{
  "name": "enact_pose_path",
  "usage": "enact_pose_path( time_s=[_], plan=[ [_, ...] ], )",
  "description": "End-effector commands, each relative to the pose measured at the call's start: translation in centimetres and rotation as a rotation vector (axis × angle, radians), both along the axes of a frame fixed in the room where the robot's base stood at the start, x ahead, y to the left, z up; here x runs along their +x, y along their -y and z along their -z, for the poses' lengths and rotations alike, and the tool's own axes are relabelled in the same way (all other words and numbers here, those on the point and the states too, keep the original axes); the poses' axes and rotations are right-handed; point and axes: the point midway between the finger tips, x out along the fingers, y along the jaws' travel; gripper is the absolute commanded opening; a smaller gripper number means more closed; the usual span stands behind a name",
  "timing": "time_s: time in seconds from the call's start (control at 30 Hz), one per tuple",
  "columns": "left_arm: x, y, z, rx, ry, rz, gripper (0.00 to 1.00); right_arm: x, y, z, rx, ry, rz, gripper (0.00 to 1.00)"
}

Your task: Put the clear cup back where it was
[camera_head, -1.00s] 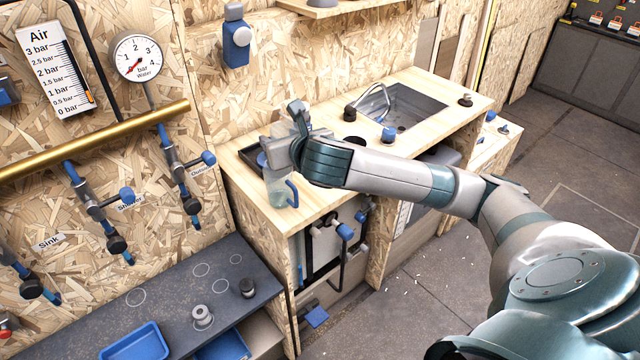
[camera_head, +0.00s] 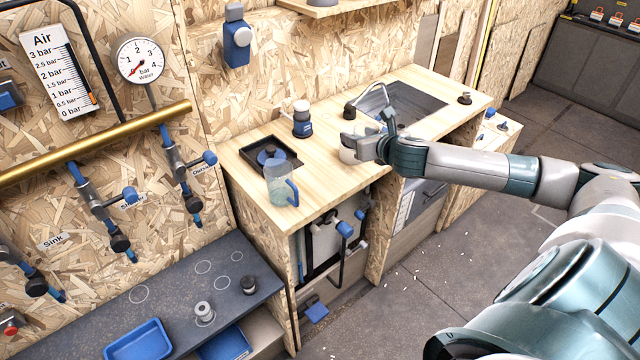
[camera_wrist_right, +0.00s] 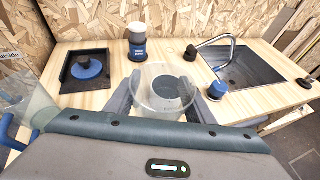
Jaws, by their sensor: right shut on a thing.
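The clear cup (camera_wrist_right: 150,82) is between the two fingers of my right gripper (camera_wrist_right: 163,97) in the right wrist view. The right gripper is shut on it. In the head view the cup (camera_head: 347,156) shows pale beside my right gripper (camera_head: 364,148), over the wooden counter in front of the sink. A dark round spot (camera_wrist_right: 166,88) shows through the cup in the wrist view. I cannot tell whether the cup touches the counter. My left gripper is not in view.
A clear jug (camera_head: 277,186) with a blue handle stands at the counter's front left. Behind it is a black tray (camera_head: 249,153) with a blue disc. A white-topped blue container (camera_head: 302,120) stands behind the cup. The sink (camera_head: 415,103) is to the right.

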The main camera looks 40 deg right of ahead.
Motion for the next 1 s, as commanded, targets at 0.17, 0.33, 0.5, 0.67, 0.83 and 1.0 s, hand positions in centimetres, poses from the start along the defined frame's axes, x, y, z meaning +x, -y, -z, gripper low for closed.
enact_pose_path(
  time_s=[0.17,0.33,0.5,0.67,0.83,1.0],
  plan=[
    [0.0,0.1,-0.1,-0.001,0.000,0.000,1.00,0.1,-0.2,0.1,0.001,0.000,0.000,0.26],
    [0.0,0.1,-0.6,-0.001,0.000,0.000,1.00,0.7,-1.1,0.6,0.004,0.001,0.001,0.26],
    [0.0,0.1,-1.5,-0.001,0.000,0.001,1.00,1.7,-3.0,1.8,0.007,0.000,0.000,0.26],
    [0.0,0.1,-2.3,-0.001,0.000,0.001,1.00,2.9,-4.9,3.1,0.005,0.000,0.001,0.26],
    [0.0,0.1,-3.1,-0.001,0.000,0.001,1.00,4.1,-7.0,4.6,0.004,-0.001,0.001,0.26],
    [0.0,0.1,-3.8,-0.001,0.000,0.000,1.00,5.3,-9.0,6.0,0.003,0.000,0.001,0.26]
  ],
)
